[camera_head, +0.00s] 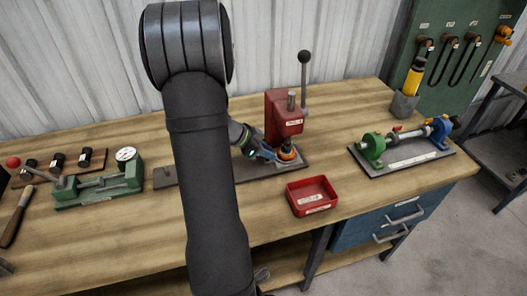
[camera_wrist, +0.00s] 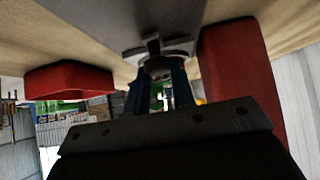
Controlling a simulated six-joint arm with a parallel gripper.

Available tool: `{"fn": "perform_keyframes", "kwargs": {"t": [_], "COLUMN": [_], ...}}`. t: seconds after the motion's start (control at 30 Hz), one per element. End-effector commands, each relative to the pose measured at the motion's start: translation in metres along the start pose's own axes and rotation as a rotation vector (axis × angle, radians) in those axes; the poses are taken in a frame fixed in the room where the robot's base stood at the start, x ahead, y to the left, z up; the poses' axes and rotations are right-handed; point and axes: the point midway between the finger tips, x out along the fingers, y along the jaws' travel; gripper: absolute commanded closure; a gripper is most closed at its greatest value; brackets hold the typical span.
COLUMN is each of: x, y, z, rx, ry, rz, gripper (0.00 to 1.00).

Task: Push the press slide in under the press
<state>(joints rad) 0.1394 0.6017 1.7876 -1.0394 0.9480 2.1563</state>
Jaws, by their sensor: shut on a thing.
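The red press (camera_head: 283,117) stands upright on a long dark base plate (camera_head: 215,172), its lever with a black knob raised. My gripper (camera_head: 270,153) is low over the plate, close to the left of the press column's foot. It is shut on what looks like the press slide, a small grey metal part (camera_wrist: 155,47) seen beyond the fingertips in the wrist view. A dark round piece with an orange ring (camera_head: 287,153) sits at the fingertips, below the press head. The fingers (camera_wrist: 160,92) hide much of the slide. The press's red side (camera_wrist: 238,75) shows close by in the wrist view.
A red tray (camera_head: 312,196) stands in front of the press. A green and blue fixture (camera_head: 400,147) is to the right, a green vise-like tool (camera_head: 100,185) to the left. A yellow-handled tool in a grey holder (camera_head: 404,103) stands at the back right.

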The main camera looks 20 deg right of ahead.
Motion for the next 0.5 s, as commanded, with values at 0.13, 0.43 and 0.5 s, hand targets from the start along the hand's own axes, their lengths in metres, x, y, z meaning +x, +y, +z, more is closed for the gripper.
{"fn": "perform_keyframes", "kwargs": {"t": [0.13, 0.43, 0.5], "x": [-0.0006, -0.0006, -0.0007], "y": [-0.0001, -0.0001, -0.0001], "z": [0.0002, 0.0004, 0.0004], "rx": [0.0, 0.0, 0.0], "ry": [0.001, 0.0, 0.0], "rz": [0.0, 0.0, 0.0], "gripper": [1.0, 0.56, 0.56]}}
